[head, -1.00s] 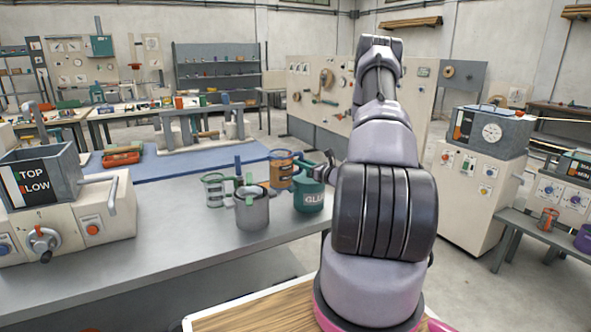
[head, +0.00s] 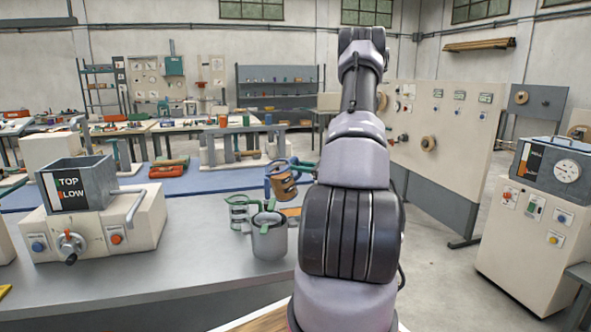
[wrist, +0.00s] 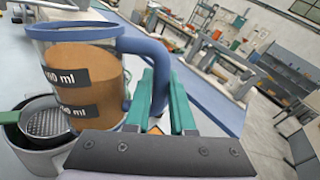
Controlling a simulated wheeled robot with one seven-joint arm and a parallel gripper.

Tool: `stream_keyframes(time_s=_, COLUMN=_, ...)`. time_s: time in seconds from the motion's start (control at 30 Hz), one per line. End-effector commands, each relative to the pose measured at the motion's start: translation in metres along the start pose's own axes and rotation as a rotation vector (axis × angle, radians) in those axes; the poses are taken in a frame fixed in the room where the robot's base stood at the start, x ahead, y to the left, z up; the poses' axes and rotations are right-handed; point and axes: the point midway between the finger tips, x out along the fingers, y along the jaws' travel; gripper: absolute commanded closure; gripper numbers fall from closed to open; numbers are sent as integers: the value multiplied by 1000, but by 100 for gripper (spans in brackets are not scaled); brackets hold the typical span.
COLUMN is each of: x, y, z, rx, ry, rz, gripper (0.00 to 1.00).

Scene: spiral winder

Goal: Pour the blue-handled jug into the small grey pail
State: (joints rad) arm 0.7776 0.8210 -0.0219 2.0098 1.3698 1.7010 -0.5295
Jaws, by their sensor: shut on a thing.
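The blue-handled jug (head: 283,186) is clear with brown contents and black "ml" labels. In the head view it is off the table, slightly tilted, behind and above the small grey pail (head: 268,240). In the wrist view the jug (wrist: 82,85) fills the upper left, and my gripper (wrist: 164,92) is shut on its blue handle (wrist: 158,62), with green fingers either side. The brown contents still stand inside the jug.
A clear green-handled jug (head: 239,214) stands just behind and left of the pail. A hopper machine (head: 95,215) stands at left. The table between them is clear.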

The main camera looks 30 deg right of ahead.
Motion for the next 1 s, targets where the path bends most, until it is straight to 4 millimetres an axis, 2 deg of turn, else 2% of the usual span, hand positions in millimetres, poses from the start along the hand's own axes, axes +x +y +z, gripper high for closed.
stream_keyframes(time_s=0.5, x=0, y=-2, z=38, rx=-369, ry=70, rz=-1, gripper=100)
stream_keyframes(time_s=1.0, x=5, y=24, z=58, rx=-760, ry=150, rz=-3, gripper=100)
